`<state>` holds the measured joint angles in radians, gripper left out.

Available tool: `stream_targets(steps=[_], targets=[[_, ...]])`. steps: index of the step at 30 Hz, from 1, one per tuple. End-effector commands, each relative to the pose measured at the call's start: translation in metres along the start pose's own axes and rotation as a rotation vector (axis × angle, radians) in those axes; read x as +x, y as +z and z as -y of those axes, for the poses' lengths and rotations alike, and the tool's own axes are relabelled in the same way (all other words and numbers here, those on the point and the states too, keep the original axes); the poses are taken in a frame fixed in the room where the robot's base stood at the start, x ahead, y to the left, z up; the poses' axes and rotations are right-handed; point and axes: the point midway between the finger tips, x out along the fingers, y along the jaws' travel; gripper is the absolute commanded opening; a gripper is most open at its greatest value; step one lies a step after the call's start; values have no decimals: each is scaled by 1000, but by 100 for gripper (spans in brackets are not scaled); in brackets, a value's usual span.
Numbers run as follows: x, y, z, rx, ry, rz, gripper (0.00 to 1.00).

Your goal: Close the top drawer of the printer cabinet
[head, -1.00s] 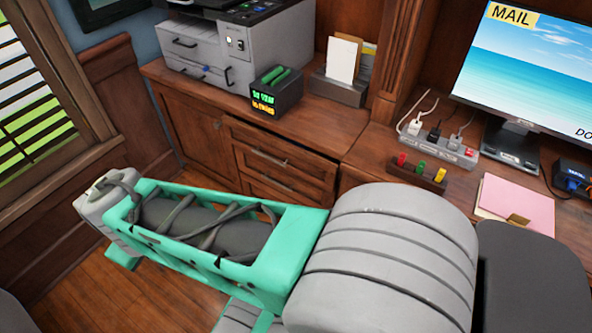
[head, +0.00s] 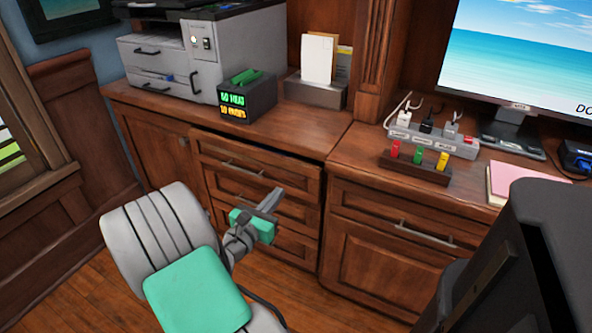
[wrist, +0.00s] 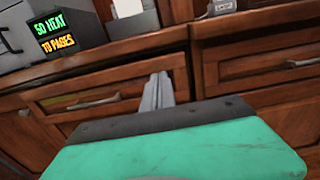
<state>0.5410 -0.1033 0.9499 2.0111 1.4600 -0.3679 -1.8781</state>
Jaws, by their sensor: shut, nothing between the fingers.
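The printer cabinet (head: 160,152) is dark wood and stands under the counter with the printer. Its top drawer (head: 288,185) has a horizontal metal handle (head: 243,169). The drawer front stands slightly out, with a dark gap below the counter edge. In the wrist view, the drawer (wrist: 125,88) and its handle (wrist: 93,103) lie just beyond my fingers. My gripper (head: 272,200) is shut and empty, in front of the drawer stack, right of the handle. Its closed fingers also show in the wrist view (wrist: 158,92), pointing at the drawer's right part. I cannot tell whether they touch it.
The printer (head: 215,50), a black box with lit text (head: 247,97) and a letter holder (head: 315,90) stand on the counter. Lower drawers (head: 295,245) are below the top one. Another desk cabinet (head: 385,265) stands to the right. Wood floor shows in front.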

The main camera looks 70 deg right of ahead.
Motion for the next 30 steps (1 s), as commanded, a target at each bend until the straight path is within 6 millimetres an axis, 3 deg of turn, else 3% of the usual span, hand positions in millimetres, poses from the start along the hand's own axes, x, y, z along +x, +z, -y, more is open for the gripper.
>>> stream_targets(steps=[9, 15, 20, 30], targets=[[71, -3, 2, 6, -7, -1, 0], [105, -2, 1, 4, -3, 0, 0], [115, -1, 0, 4, 1, -1, 0], [116, 0, -2, 2, 5, -2, 0]])
